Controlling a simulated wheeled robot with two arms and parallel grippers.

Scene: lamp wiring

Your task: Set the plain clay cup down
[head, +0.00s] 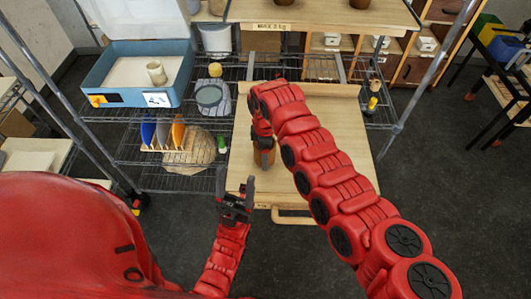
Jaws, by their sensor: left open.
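A brown clay-coloured cup (264,159) is on or just above the light wooden board (240,150), partly hidden by my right arm. My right gripper (263,145) points down at the cup's top. Its fingers are mostly hidden, so I cannot tell whether they grip the cup or whether its base touches the board. My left gripper (237,192) is open and empty, near the board's front left edge and apart from the cup.
A blue box (178,97) holding a pale cup (156,72) stands on the wire rack at left. Coloured upright pieces (163,135) and a round woven item (198,150) lie below it. A wooden shelf (320,14) overhangs the back. The board's right side is clear.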

